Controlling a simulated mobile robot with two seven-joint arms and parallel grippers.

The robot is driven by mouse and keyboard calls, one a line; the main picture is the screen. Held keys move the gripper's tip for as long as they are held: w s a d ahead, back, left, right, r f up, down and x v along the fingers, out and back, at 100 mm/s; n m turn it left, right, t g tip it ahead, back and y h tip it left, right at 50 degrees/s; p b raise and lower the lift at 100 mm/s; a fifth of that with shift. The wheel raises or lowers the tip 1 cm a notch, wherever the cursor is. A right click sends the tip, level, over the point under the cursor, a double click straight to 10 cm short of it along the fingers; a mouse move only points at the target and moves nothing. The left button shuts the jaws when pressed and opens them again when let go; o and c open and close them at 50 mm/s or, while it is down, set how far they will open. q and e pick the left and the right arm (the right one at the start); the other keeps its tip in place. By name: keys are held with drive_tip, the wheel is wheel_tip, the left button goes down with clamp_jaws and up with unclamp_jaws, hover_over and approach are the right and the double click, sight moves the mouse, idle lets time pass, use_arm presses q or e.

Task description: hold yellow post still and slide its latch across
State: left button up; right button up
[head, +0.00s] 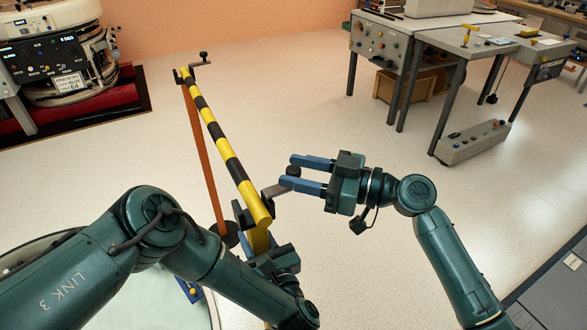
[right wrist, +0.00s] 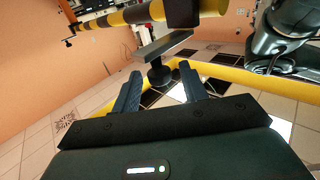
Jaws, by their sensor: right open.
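The latch, a flat grey bar (head: 275,191) with a black knob (head: 293,170), sticks out right of the post. In the right wrist view the knob (right wrist: 160,75) hangs below the latch bar (right wrist: 165,45), just beyond the fingertips; contact is unclear.
A rust-brown strip (head: 205,160) runs beside the striped bar. A black crank (head: 201,60) is at its far end. A grey workbench (head: 440,35) stands at the back right, with a grey box (head: 472,142) on the floor. Open floor surrounds the bar.

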drive_tip(key=shift+w+a, duration=0.25)
drive_tip(key=shift+a, duration=0.45)
drive_tip(key=shift+c, duration=0.4)
clamp_jaws()
